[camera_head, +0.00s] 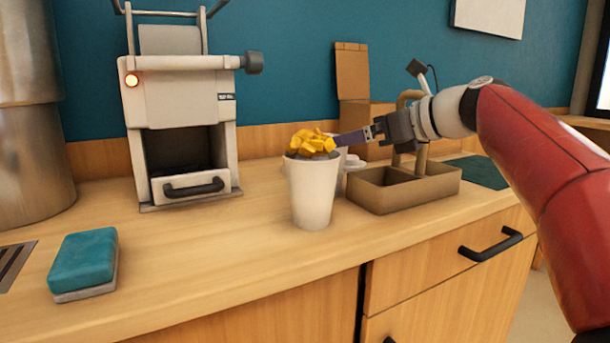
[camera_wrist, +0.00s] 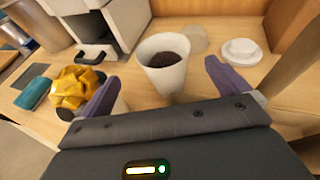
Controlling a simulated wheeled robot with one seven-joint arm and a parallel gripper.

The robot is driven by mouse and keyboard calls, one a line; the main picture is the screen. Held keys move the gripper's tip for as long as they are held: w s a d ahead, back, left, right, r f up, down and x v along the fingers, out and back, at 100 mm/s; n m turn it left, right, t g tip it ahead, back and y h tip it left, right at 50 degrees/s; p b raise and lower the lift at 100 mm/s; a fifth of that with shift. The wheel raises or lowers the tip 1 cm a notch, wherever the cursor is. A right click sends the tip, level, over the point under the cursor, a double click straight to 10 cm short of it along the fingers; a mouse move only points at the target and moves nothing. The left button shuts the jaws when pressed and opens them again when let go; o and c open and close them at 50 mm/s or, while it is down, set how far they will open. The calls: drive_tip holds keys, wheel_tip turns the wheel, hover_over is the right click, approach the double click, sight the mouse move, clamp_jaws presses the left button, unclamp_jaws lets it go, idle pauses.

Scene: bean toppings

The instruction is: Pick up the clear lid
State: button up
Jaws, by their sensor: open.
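A pale see-through, dome-like thing (camera_wrist: 195,39), which looks like the clear lid, stands just behind a white cup of dark beans (camera_wrist: 168,77) in the wrist view. White round lids (camera_wrist: 240,51) lie to its right. My gripper (camera_wrist: 160,78) is open and empty, its purple fingers spread above and to either side of the bean cup, short of the lids. In the head view my gripper (camera_head: 347,138) hangs behind a white cup topped with yellow pieces (camera_head: 312,195). That cup mostly hides the bean cup; the clear lid cannot be made out there.
The yellow-topped cup (camera_wrist: 76,91) is close to my left finger in the wrist view. A coffee machine (camera_head: 185,110) and a teal sponge (camera_head: 84,262) are to the left.

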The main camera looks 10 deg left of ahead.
sight(327, 139)
drive_tip(key=x, duration=0.8)
drive_tip(key=shift+w+a, duration=0.2)
drive_tip(key=shift+w, duration=0.3)
drive_tip(key=c, duration=1.5)
drive_tip(key=shift+r, duration=0.1)
drive_tip(key=shift+c, duration=0.4)
drive_tip(key=shift+r, duration=0.1)
